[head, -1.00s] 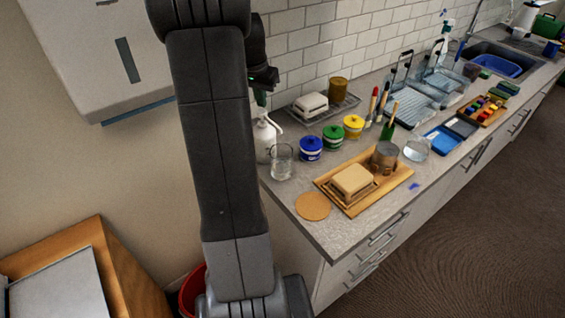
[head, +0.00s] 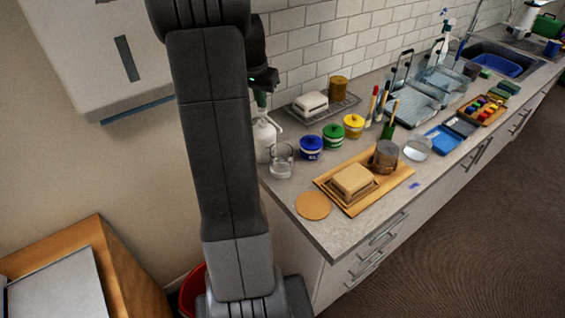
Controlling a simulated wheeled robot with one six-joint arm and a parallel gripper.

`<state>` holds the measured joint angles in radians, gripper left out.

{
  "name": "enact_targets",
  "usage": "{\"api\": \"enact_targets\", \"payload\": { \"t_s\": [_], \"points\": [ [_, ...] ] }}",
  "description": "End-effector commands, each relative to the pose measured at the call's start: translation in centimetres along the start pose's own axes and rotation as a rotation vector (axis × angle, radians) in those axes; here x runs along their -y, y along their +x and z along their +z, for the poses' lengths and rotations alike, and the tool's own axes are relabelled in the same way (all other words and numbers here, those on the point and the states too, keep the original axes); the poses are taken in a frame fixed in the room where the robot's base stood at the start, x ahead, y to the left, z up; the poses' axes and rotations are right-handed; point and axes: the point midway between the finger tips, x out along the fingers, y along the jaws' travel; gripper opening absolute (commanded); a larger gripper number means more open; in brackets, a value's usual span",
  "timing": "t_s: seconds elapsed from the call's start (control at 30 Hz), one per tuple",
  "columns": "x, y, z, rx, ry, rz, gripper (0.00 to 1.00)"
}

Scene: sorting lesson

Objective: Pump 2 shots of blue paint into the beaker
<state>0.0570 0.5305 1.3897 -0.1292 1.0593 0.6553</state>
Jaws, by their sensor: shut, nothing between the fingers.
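A white pump bottle (head: 263,138) stands at the left end of the counter, partly hidden by my arm. Its spout points right, toward the beaker. The clear glass beaker (head: 281,161) stands upright just right of and in front of the bottle. No blue shows in it; its contents are too small to tell. My gripper (head: 261,97) is above the pump head, shut and empty, mostly hidden behind my arm. Whether it touches the pump head I cannot tell. A jar with a blue lid (head: 311,147) stands right of the beaker.
Green (head: 333,137) and yellow (head: 353,126) jars stand beside the blue one. A wooden board (head: 391,184) holds a clay block and a metal can. A round cork mat (head: 313,205) lies near the front edge. A wire rack stands behind, by the tiled wall.

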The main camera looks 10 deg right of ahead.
Motion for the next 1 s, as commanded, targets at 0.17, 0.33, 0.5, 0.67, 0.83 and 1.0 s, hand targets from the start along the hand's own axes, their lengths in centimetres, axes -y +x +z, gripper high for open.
{"api": "enact_targets", "payload": {
  "t_s": [0.17,0.33,0.5,0.67,0.83,1.0],
  "points": [
    [0.0,0.8,0.2,0.001,0.0,0.001,0.0],
    [0.0,1.4,0.3,0.001,0.0,0.001,0.0],
    [0.0,2.0,0.4,0.002,0.0,0.001,0.0],
    [0.0,2.3,0.5,0.002,0.0,0.001,0.0],
    [0.0,2.3,0.5,0.003,0.0,0.001,0.0],
    [0.0,1.9,0.5,0.004,0.0,0.002,0.0]
  ]
}}
